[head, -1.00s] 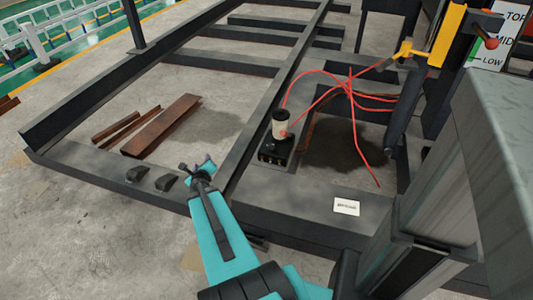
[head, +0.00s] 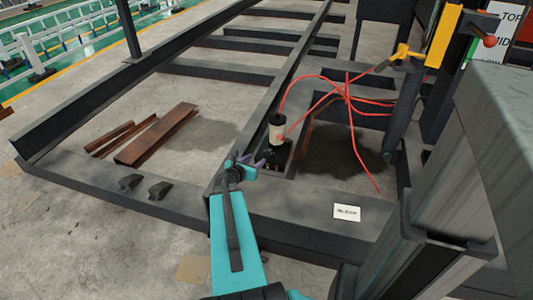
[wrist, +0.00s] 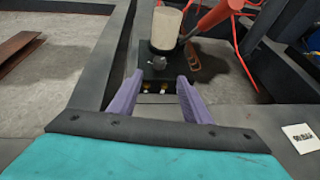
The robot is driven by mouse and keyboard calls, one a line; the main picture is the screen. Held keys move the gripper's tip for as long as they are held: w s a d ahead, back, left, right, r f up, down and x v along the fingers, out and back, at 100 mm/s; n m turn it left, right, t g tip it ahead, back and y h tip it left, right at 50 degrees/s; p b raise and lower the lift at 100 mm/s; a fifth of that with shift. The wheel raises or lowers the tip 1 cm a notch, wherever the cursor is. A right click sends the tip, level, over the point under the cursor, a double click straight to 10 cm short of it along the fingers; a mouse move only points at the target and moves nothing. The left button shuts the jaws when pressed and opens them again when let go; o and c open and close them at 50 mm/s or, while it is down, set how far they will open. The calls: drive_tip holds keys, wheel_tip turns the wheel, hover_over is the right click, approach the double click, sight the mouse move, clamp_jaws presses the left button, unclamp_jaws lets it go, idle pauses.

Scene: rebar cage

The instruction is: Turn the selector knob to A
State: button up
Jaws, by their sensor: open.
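A black box (head: 276,155) sits on the dark frame below a white cylinder with a dark top (head: 276,131). In the wrist view, a small dark knob (wrist: 156,61) shows on the box's face, with brass-coloured fittings (wrist: 148,87) below it. No letter markings can be read on it. My gripper (head: 252,162) is in front of the box, partly covering it in the head view. In the wrist view, my gripper (wrist: 160,82) has its purple fingers apart and nothing between their tips, with the knob ahead of them.
Red hoses (head: 348,98) loop from the cylinder to the right. A white label card (head: 347,212) lies on the frame at right. Two small dark blocks (head: 160,189) sit on the left frame beam. Rusty steel pieces (head: 155,135) lie on the floor inside the frame.

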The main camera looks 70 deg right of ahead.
sight(268, 151)
drive_tip(key=shift+b+x, duration=0.95)
drive_tip(key=shift+x, duration=5.9)
drive_tip(key=shift+c, duration=0.2)
drive_tip(key=c, duration=1)
